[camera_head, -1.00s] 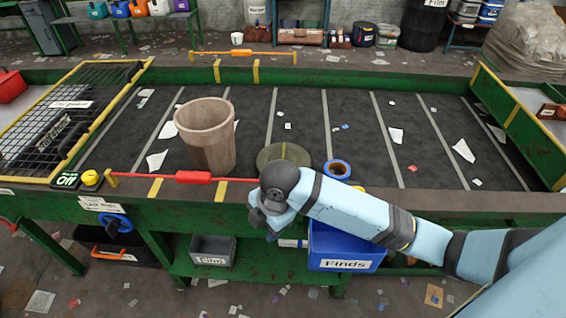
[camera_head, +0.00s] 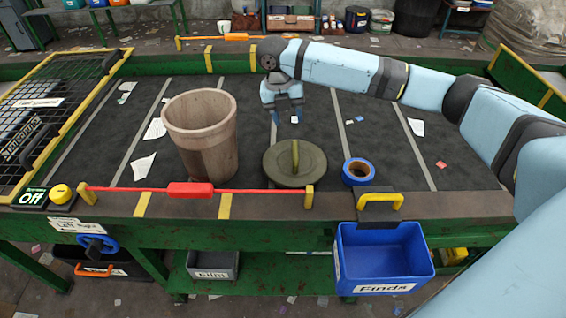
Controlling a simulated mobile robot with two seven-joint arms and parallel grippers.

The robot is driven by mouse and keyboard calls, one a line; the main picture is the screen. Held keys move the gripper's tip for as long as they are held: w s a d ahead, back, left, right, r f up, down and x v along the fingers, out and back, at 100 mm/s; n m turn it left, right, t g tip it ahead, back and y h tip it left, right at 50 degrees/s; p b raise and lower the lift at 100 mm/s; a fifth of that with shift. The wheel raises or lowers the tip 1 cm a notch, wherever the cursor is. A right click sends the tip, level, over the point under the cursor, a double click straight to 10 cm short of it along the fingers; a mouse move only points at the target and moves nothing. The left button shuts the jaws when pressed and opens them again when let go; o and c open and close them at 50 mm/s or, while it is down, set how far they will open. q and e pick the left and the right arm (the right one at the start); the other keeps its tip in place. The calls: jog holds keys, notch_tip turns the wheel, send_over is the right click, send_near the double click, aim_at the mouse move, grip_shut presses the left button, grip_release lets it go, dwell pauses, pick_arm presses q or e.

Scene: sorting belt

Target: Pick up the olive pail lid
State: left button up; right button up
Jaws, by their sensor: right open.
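The olive pail lid (camera_head: 280,170) lies flat on the dark belt, near the belt's front edge. It is round, with a raised yellowish bar across its middle. My right gripper (camera_head: 287,118) is open and empty, pointing down over the belt. In the picture it appears just above the lid's far edge, apart from it. My left gripper is not in view.
A tall brown bin (camera_head: 203,140) stands left of the lid. A blue tape roll (camera_head: 358,172) lies close on its right. A red-handled bar (camera_head: 190,190) runs along the front edge. The blue Finds box (camera_head: 385,262) hangs at the front. Paper scraps lie about.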

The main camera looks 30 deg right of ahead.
jog(key=f, duration=0.1)
send_over(295, 153)
jog(key=f, duration=0.7)
jog(key=shift+w+a+f+b, duration=0.15)
jog(key=shift+a+f+b, duration=0.05)
jog(key=shift+a+b, duration=0.2)
jog(key=shift+x, duration=1)
jog(key=x, duration=0.4)
jog(key=shift+w+f, duration=0.1)
jog(key=shift+f, duration=0.1)
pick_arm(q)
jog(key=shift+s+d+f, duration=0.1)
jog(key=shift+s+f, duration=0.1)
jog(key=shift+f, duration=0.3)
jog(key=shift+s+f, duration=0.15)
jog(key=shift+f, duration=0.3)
pick_arm(e)
grip_shut()
